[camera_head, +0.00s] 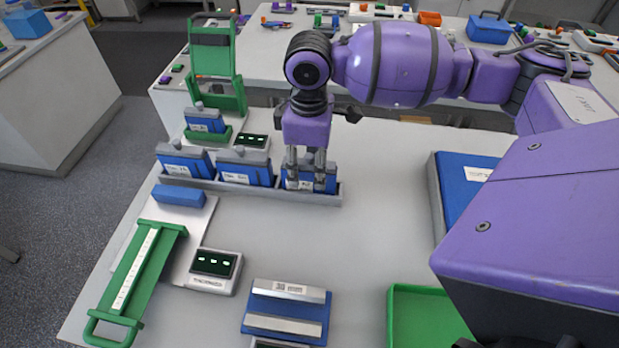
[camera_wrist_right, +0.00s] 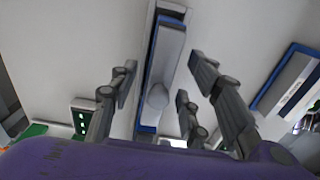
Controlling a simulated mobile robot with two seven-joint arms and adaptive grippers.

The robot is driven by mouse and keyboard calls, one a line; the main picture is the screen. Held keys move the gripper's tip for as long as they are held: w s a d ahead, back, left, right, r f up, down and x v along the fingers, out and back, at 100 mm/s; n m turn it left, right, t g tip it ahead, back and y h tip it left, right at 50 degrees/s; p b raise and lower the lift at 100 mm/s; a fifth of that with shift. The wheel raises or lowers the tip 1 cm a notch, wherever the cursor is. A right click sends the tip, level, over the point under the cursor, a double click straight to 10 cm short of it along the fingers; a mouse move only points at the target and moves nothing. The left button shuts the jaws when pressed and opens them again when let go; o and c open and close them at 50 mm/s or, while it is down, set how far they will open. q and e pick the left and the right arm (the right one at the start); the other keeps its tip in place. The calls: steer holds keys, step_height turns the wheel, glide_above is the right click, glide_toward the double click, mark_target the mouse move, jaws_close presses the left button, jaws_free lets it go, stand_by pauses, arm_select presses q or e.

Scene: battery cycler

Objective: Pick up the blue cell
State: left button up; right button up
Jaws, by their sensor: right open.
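Three blue cells stand upright in a row in a grey rack (camera_head: 235,190): a left one (camera_head: 183,160), a middle one (camera_head: 245,170) and a right one (camera_head: 303,184). Each has a white label and a grey top. A further blue cell (camera_head: 204,121) sits in the green stand behind. My right gripper (camera_head: 306,165) points down over the right cell, its fingers partly hiding it. In the right wrist view the open fingers (camera_wrist_right: 160,78) lie on both sides of a blue cell (camera_wrist_right: 167,60) with a grey knob. Contact cannot be told. My left gripper is not in view.
A green stand (camera_head: 215,60) rises behind the rack. A green-handled ruler fixture (camera_head: 135,280), a small display (camera_head: 214,264), a blue block with a metal top (camera_head: 285,310) and a green tray (camera_head: 425,320) lie in front. A blue-topped box (camera_head: 455,190) is at right.

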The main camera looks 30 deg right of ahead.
mark_target(309, 174)
step_height(309, 174, down, 3)
steer(key=shift+f, duration=0.15)
jaws_close()
steer(key=shift+w, duration=0.1)
